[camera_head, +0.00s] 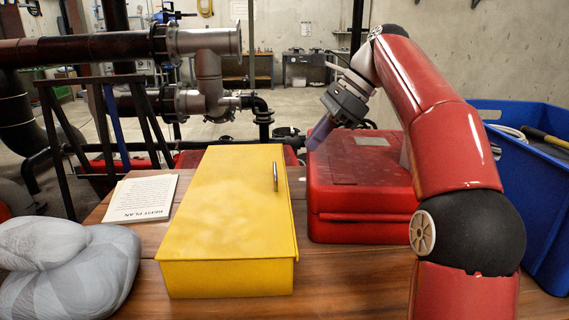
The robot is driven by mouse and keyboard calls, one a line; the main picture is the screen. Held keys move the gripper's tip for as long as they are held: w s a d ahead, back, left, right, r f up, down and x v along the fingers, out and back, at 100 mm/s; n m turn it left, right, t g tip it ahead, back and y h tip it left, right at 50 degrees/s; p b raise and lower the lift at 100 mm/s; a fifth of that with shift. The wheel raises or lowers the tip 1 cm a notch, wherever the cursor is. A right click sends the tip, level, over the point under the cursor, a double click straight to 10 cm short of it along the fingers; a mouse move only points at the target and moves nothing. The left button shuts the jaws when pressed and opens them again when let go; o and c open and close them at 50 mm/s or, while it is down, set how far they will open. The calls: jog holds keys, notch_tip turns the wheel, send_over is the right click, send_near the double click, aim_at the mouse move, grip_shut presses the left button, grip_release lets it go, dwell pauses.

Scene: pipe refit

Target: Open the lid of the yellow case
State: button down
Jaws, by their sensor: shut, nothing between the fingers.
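The yellow case (222,205) lies on the wooden table in the middle of the head camera view. Its lid is closed, and a small metal handle (275,177) stands at the right side of the lid. My gripper (318,137) is up to the right of the case, over the far left part of a red case. It is shut and empty, tilted down to the left, apart from the yellow case. My red arm comes in from the lower right.
A red case (360,215) stands right of the yellow one, and a blue crate (548,195) with tools is at the far right. A white booklet (143,198) and a grey wrapped bundle (68,265) lie to the left. Pipes (205,75) rise behind the table.

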aim_at(287, 184)
jog(key=shift+w+d+r+m, duration=0.1)
jog(key=shift+w+d+m, duration=0.15)
jog(key=shift+w, duration=0.25)
jog(key=b+x, duration=0.1)
jog(key=x, duration=0.9)
jog(key=shift+s+a+r, duration=0.15)
jog(key=shift+a+r, duration=0.05)
jog(key=shift+r, duration=0.1)
jog(key=shift+a+r, duration=0.25)
jog(key=shift+r, duration=0.25)
jog(key=a+r+p, duration=0.1)
jog(key=a+r, duration=0.5)
jog(key=r, duration=0.5)
jog(key=shift+a, duration=0.35)
jog(key=shift+r, duration=0.2)
jog(key=shift+f, duration=0.1)
